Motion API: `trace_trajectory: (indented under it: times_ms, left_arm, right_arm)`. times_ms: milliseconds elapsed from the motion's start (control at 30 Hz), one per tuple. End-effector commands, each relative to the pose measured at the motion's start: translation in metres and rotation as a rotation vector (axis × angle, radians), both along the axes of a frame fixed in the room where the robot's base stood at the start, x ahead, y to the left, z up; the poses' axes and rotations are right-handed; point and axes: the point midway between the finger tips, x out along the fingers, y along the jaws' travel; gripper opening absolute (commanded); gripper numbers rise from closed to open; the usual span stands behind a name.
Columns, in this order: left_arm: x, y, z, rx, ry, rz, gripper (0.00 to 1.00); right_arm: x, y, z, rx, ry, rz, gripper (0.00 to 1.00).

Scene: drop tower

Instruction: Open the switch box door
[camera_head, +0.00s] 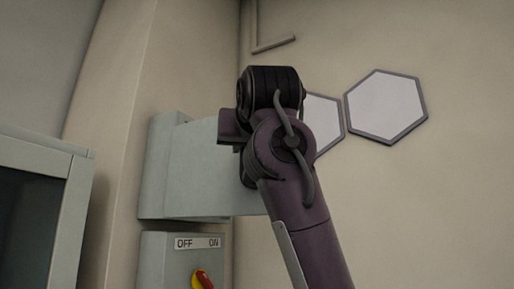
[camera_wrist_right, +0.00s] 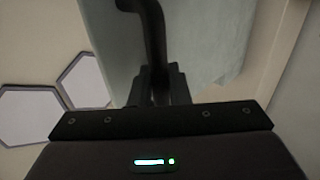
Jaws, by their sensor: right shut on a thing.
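The switch box (camera_head: 157,165) is a pale grey box on the wall, left of the middle in the head view. Its broad pale door panel (camera_head: 200,170) reaches right, behind my right wrist; I cannot tell how far it stands open. In the right wrist view the panel (camera_wrist_right: 110,45) fills the upper middle, with a dark curved handle (camera_wrist_right: 153,35) in front of it. My right gripper (camera_wrist_right: 157,85) is shut on this handle. In the head view its fingers are mostly hidden by my wrist. My left gripper is not in view.
Below is a grey box with an OFF/ON label (camera_head: 198,243) and a red and yellow rotary switch (camera_head: 202,280). A grey cabinet with a dark front (camera_head: 75,200) stands at left. White hexagonal panels (camera_head: 386,106) are on the wall at right.

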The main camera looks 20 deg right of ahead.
Motion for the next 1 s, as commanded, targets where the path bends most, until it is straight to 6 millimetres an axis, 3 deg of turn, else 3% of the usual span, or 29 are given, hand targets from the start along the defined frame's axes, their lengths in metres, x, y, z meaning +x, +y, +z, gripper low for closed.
trace_trajectory:
  times_ms: [300, 867, 900, 1000]
  left_arm:
    - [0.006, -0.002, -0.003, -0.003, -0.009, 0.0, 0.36]
    - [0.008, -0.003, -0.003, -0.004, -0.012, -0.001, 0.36]
    - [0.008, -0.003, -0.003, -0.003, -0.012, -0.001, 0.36]
    - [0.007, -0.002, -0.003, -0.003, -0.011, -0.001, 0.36]
  right_arm:
    - [-0.012, 0.029, 0.003, -0.003, -0.009, 0.002, 0.0]
    - [-0.013, 0.034, 0.003, -0.002, -0.008, 0.001, 0.0]
    - [-0.013, 0.034, 0.003, -0.002, -0.008, 0.001, 0.19]
    - [-0.013, 0.034, 0.003, -0.001, -0.007, 0.001, 0.32]
